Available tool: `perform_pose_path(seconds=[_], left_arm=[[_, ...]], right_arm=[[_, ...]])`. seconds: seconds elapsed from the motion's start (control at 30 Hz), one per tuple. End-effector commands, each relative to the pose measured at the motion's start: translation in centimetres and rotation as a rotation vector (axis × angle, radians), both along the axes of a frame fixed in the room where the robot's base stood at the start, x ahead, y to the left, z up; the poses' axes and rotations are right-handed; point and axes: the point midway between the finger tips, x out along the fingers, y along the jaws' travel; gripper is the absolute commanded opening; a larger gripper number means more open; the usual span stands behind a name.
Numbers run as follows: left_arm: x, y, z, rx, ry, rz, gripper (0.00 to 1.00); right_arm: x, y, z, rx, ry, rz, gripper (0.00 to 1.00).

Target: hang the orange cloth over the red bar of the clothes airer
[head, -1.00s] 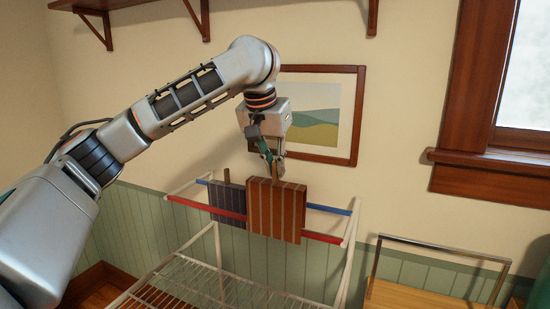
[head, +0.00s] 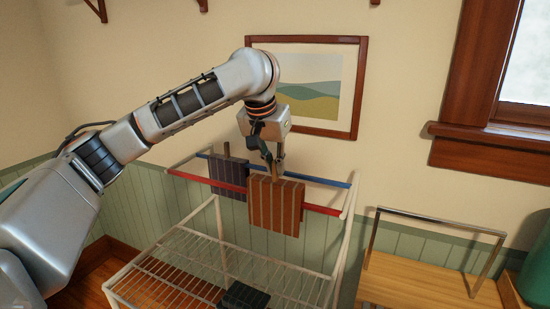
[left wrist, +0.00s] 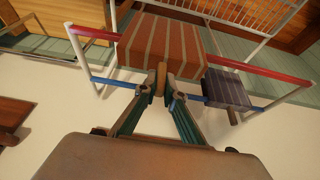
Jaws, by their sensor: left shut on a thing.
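The orange striped cloth (head: 275,205) is upright at the red bar (head: 322,210) of the clothes airer (head: 340,262). The bar shows on both sides of it and is hidden behind it. My left gripper (head: 274,177) is above the cloth, shut on its brown top tab. In the left wrist view the fingers (left wrist: 161,92) close on the tab, and the cloth (left wrist: 160,45) spans the red bar (left wrist: 262,70). Its top edge is slightly above the bar; I cannot tell whether it rests on it. My right gripper is not in view.
A dark striped cloth (head: 229,177) hangs to the left, by the blue bar (head: 325,182). The airer's wire rack (head: 180,265) lies below. A wooden bench (head: 400,283) with a metal frame stands to the right. A framed picture (head: 364,85) is on the wall behind.

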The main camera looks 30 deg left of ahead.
Motion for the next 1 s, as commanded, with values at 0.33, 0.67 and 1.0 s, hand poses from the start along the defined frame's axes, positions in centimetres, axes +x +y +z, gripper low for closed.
perform_pose_path(seconds=[0.33,0.67,1.0], left_arm=[[0.0,0.0,-2.5,0.0,0.001,0.0,0.0],[0.0,0.0,-3.6,0.0,0.0,-0.001,0.0],[0.0,0.0,-3.7,0.0,0.0,-0.001,0.19]], right_arm=[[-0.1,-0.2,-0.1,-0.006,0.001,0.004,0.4],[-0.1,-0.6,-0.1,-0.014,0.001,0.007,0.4],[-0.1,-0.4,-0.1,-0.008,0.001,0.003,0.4]])
